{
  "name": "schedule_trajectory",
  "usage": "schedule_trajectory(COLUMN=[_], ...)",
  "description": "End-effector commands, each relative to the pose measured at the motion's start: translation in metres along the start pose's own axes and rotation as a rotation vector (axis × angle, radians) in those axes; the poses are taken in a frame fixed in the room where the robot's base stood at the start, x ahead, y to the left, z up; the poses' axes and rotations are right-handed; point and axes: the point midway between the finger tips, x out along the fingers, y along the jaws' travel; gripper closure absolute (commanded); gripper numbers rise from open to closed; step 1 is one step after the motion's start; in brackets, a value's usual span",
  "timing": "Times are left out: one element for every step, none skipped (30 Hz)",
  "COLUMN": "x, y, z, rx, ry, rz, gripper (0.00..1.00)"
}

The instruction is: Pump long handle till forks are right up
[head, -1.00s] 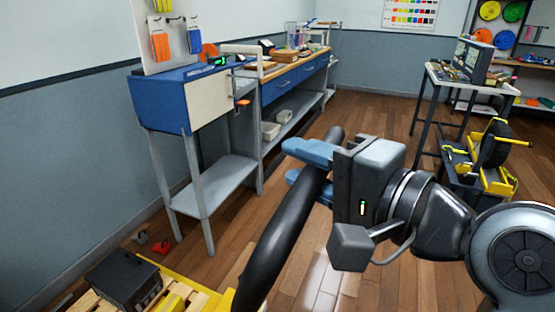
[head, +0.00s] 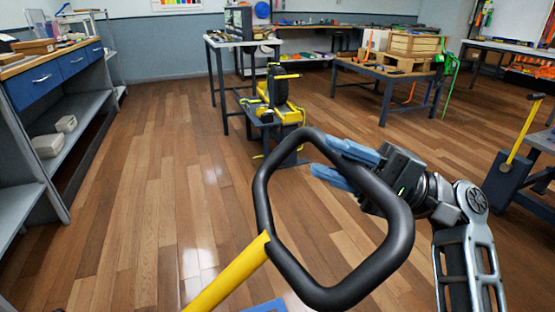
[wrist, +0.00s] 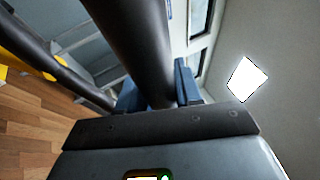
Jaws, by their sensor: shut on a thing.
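The long handle is a black loop grip (head: 262,200) on a yellow shaft (head: 228,272), leaning up from the lower left in the head view. My gripper (head: 345,160) has blue fingers and is shut on the upper right part of the loop. In the wrist view the thick black bar of the handle (wrist: 130,45) passes between my blue fingers (wrist: 158,92). A small blue patch (head: 265,305) shows at the bottom edge of the head view; I cannot tell what it belongs to. The forks are not in view.
A grey shelved bench with blue drawers (head: 62,72) stands at the left. A yellow and black machine (head: 280,100) stands behind the loop. A table with wooden crates (head: 385,70) is at the back right. Wooden floor (head: 160,170) between them is clear.

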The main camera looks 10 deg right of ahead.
Motion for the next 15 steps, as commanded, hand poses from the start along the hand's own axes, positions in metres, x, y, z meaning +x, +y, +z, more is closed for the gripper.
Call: schedule_trajectory(x=[-0.022,-0.03,-0.042,-0.051,-0.059,-0.07,-0.077,-0.084,-0.093,-0.1,-0.106,-0.114,-0.119,-0.124,-0.13], y=[0.018,0.022,0.028,0.032,0.036,0.042,0.046,0.051,0.056,0.06,0.064,0.069,0.072,0.075,0.079], z=[-0.009,-0.013,-0.018,-0.021,-0.024,-0.029,-0.032,-0.035,-0.038,-0.041,-0.044,-0.047,-0.049,-0.051,-0.054], rx=[0.01,0.015,0.023,0.028,0.032,0.039,0.043,0.049,0.054,0.058,0.062,0.067,0.07,0.073,0.077], ry=[0.004,0.004,0.004,0.004,0.004,0.005,0.004,0.004,0.004,0.004,0.005,0.004,0.003,0.004,0.004], rz=[-0.022,-0.034,-0.051,-0.063,-0.075,-0.09,-0.102,-0.112,-0.126,-0.137,-0.146,-0.157,-0.166,-0.173,-0.183], gripper=[1.0,1.0,1.0,1.0,1.0,1.0,1.0,1.0,1.0,1.0,1.0,1.0,1.0,1.0,1.0])
